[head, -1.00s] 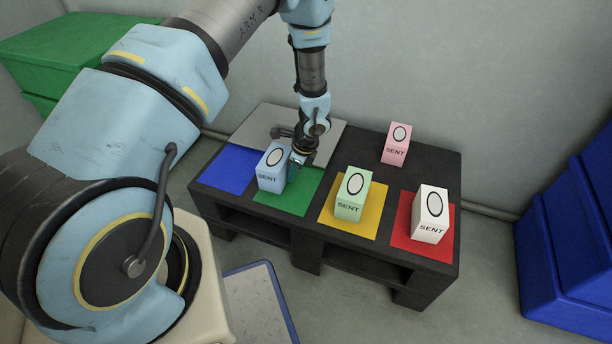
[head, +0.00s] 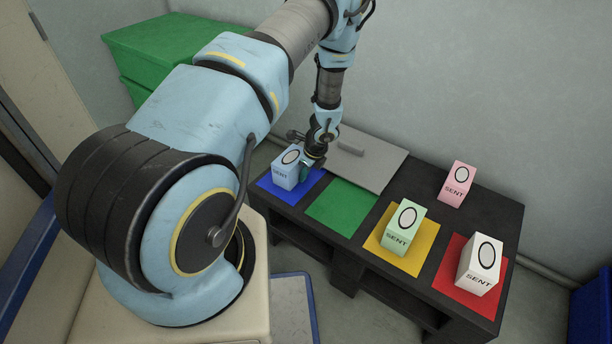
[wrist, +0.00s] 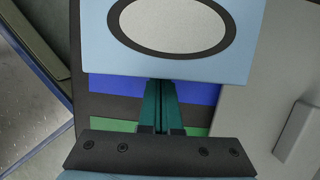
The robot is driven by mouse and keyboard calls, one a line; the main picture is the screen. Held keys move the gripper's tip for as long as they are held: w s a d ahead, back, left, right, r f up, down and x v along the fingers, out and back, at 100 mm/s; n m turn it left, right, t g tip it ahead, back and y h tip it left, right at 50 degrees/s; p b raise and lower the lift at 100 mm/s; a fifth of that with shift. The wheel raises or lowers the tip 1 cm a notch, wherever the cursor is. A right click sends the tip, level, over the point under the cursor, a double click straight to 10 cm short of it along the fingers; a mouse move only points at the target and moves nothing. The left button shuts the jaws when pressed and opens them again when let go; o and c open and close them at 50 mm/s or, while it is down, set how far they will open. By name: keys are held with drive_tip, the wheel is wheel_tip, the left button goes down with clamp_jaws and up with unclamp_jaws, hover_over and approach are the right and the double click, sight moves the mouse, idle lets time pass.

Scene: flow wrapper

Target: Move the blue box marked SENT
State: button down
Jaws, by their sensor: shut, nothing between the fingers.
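The blue box marked SENT (head: 285,179) stands upright over the far left part of the blue mat (head: 292,197). In the wrist view its light blue top with a white oval (wrist: 180,62) fills the upper middle. My gripper (head: 304,172) is at the right side of the box in the head view. In the wrist view its two teal fingers (wrist: 160,88) are pressed together with nothing between them. Their tips meet the edge of the box in the picture; I cannot tell whether they touch it. The box hides part of the blue mat.
The green mat (head: 342,207) is bare. A green box (head: 403,229) stands on the yellow mat, a white box (head: 480,266) on the red mat, and a pink box (head: 456,185) behind them. A grey plate (head: 372,163) lies at the back of the black table.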

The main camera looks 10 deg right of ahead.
drive_tip(key=shift+s+d, duration=0.35)
drive_tip(key=shift+d, duration=0.05)
drive_tip(key=shift+s+d, duration=1)
drive_tip(key=shift+d, duration=0.2)
drive_tip(key=p+v, duration=0.2)
drive_tip(key=v, duration=0.8)
drive_tip(key=a+r+n, duration=0.6)
drive_tip(key=r, duration=0.4)
drive_tip(key=s+a+r+n+h, duration=0.1)
drive_tip(key=s+a+r+n, duration=0.6)
drive_tip(key=r+n, duration=0.2)
drive_tip(key=s+a+r+n+h, duration=0.2)
drive_tip(key=s+a+r+n, duration=0.4)
drive_tip(key=r+n, duration=0.35)
wheel_tip(320, 180, up, 23)
drive_tip(key=p, duration=2.2)
drive_tip(key=shift+s+a+g+p, duration=0.25)
drive_tip(key=shift+s+g+p, duration=0.05)
